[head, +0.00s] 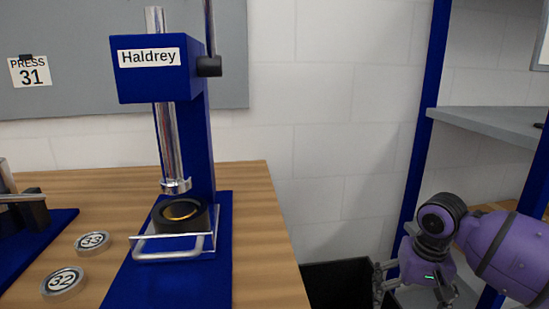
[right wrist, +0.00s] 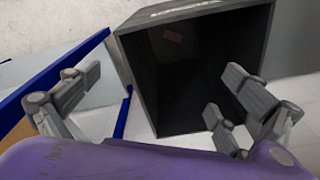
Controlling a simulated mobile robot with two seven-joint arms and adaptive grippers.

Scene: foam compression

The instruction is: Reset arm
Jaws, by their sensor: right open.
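My right arm comes in from the right in the head view. Its gripper (head: 384,284) is low beside the shelf frame, over or near a dark bin (head: 340,276). In the right wrist view the right gripper (right wrist: 160,90) has its fingers spread wide, with nothing between them. The dark bin (right wrist: 185,125) lies beyond the fingers, and a small reddish piece (right wrist: 172,35) shows inside it. My left gripper is in neither view.
A blue Haldrey press (head: 205,150) stands on the wooden table (head: 262,220). A black ring-shaped cup (head: 180,216) sits under its ram. Discs marked 33 (head: 93,243) and 32 (head: 64,282) lie left of it. A grey shelf (head: 490,122) with blue posts stands at right.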

